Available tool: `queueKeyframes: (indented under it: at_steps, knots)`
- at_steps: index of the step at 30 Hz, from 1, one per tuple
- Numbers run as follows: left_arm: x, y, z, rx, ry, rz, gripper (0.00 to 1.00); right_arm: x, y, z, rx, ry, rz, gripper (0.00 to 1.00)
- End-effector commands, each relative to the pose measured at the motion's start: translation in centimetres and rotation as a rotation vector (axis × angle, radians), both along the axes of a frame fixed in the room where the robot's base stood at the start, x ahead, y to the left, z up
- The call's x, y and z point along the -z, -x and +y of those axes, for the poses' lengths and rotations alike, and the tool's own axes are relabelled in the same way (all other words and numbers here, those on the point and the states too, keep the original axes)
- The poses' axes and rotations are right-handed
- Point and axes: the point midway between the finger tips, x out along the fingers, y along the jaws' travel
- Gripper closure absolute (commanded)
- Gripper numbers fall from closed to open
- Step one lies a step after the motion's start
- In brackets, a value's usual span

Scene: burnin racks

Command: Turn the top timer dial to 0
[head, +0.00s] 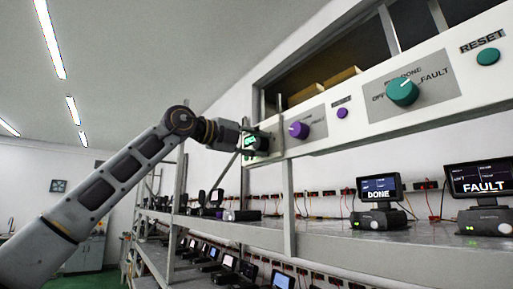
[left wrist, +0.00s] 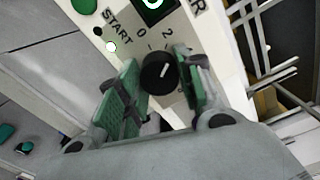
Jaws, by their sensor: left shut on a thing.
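The black timer dial (left wrist: 158,74) with a white pointer mark sits on the white panel in the left wrist view. The mark tilts up and slightly right, roughly towards the 2 side; its exact reading is unclear. The labels 0 and 2 are printed above the dial. My left gripper (left wrist: 160,88) has its green-padded fingers on both sides of the dial and is shut on it. In the head view my left gripper (head: 253,144) is at the panel's left end and hides the dial. My right gripper is not in view.
The panel (head: 350,108) also carries a purple knob (head: 299,130), a purple button (head: 342,113), a green OFF/DONE/FAULT knob (head: 402,92) and a green RESET button (head: 488,57). A shelf below holds devices with screens reading DONE (head: 379,188) and FAULT (head: 480,180).

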Motion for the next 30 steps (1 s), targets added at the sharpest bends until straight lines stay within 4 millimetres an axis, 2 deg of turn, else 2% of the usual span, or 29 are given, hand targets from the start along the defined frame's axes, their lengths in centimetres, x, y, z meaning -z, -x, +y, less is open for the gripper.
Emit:
queueKeyframes:
  at_steps: [8,18,30]
  knots:
    - [-0.2,0.0,0.1,-0.001,0.141,0.183,0.88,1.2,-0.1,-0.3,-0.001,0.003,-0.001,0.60]
    - [-0.2,0.0,0.1,-0.002,0.309,0.414,0.88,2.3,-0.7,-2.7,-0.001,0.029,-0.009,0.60]
    - [-0.3,0.0,0.2,-0.002,0.457,0.618,0.88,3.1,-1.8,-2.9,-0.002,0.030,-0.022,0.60]
